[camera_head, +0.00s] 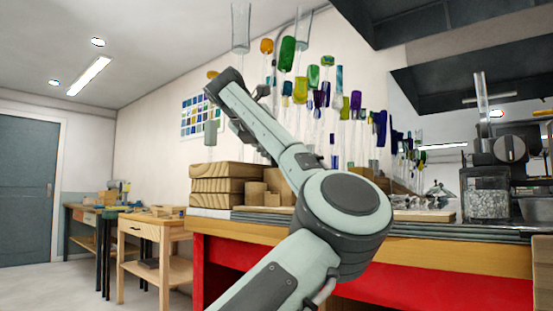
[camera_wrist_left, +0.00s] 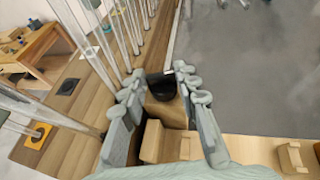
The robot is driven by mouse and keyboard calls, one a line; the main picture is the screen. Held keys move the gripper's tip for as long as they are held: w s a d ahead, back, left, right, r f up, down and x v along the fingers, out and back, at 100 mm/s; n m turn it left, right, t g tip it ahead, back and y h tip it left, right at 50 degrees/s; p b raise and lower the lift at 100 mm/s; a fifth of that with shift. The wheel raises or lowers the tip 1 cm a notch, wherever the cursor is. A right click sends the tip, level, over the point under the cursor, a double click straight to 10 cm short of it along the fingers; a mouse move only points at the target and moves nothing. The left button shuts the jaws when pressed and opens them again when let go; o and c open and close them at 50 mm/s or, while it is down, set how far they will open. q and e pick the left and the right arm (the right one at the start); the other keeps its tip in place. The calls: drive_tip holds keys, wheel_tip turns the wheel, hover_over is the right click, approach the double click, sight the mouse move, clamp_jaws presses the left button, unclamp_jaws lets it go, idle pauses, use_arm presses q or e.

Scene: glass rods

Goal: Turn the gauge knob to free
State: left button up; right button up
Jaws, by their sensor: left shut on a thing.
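In the left wrist view my left gripper (camera_wrist_left: 160,78) has its two grey-green fingers on either side of a dark round knob (camera_wrist_left: 162,89), shut on it. The knob sits at a brown wooden part between the fingertips. Its markings and setting cannot be read. In the head view my left arm (camera_head: 265,130) reaches up and to the left, and its gripper cannot be clearly made out there. My right gripper is in neither view.
Tall clear glass rods (camera_wrist_left: 75,25) stand close on the left of the wrist view. A light wooden block (camera_wrist_left: 152,141) lies between the fingers, nearer the palm. In the head view, stacked wooden blocks (camera_head: 220,186) and a dark-topped glass jar (camera_head: 487,202) stand on the red bench (camera_head: 430,280).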

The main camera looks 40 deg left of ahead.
use_arm(q)
drive_tip(key=shift+a+m+h, duration=0.25)
drive_tip(key=shift+m+h, duration=0.45)
drive_tip(key=shift+h, duration=0.1)
drive_tip(key=shift+m+h, duration=0.6)
drive_tip(key=shift+h, duration=0.2)
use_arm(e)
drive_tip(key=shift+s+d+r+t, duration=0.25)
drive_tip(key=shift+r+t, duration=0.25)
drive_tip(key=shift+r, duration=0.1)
use_arm(q)
drive_tip(key=o, duration=1.2)
drive_tip(key=shift+c, duration=0.2)
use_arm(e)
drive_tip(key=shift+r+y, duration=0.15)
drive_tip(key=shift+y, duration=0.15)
